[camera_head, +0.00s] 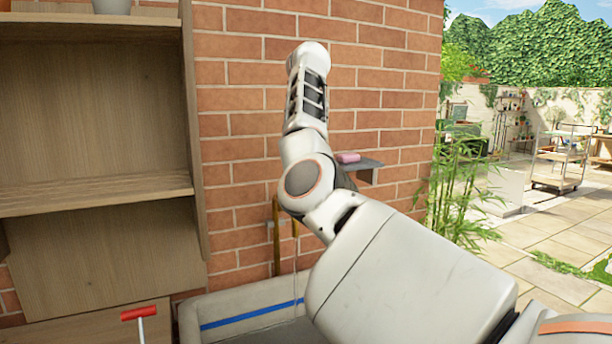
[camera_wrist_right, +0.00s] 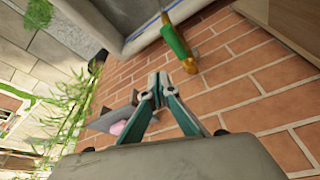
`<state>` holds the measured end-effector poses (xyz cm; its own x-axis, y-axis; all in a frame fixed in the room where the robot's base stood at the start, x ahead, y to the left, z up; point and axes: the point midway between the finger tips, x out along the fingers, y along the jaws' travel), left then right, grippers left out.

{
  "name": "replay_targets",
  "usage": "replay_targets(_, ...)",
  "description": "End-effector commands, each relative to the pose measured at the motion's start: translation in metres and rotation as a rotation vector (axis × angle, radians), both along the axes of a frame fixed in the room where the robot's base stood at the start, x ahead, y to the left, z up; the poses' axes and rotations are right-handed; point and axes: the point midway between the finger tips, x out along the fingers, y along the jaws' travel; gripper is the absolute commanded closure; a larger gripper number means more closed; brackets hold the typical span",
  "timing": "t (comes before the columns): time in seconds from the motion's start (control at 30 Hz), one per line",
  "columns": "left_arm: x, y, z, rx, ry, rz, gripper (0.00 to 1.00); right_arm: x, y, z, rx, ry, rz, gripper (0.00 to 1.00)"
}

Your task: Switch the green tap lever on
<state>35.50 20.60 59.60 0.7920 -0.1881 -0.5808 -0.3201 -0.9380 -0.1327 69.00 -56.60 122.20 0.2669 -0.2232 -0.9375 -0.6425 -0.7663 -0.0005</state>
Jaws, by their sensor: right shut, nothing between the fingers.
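The green tap lever (camera_wrist_right: 177,42) shows at the upper middle of the right wrist view, with brass-coloured parts at its ends, in front of the brick wall. My right gripper (camera_wrist_right: 158,84) is shut and empty in that view. Its fingertips appear beside the lever, apart from it in the picture; the depth between them is hard to tell. In the head view my right arm covers the lever and the gripper. A brass pipe (camera_head: 276,240) shows just left of the arm. My left gripper is in neither view.
A trough with a blue stripe (camera_head: 245,315) stands below the pipe. A small grey wall shelf (camera_head: 368,164) holds a pink block (camera_head: 347,157). A wooden shelf unit (camera_head: 95,190) stands at left. A red-handled tool (camera_head: 138,313) is at lower left. Bamboo (camera_head: 455,190) grows at right.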

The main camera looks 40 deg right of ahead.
Motion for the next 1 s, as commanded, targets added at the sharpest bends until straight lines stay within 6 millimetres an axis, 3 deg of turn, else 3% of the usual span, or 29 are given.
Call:
replay_targets(0.1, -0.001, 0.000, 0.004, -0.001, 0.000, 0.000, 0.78, 0.001, 0.006, 0.024, -0.002, -0.002, 0.002, 1.00)
replay_targets(0.33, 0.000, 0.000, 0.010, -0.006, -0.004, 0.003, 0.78, 0.003, 0.014, 0.045, -0.002, -0.002, -0.001, 1.00)
replay_targets(1.0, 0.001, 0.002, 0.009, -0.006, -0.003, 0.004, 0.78, 0.005, 0.016, 0.048, -0.002, 0.001, -0.003, 1.00)
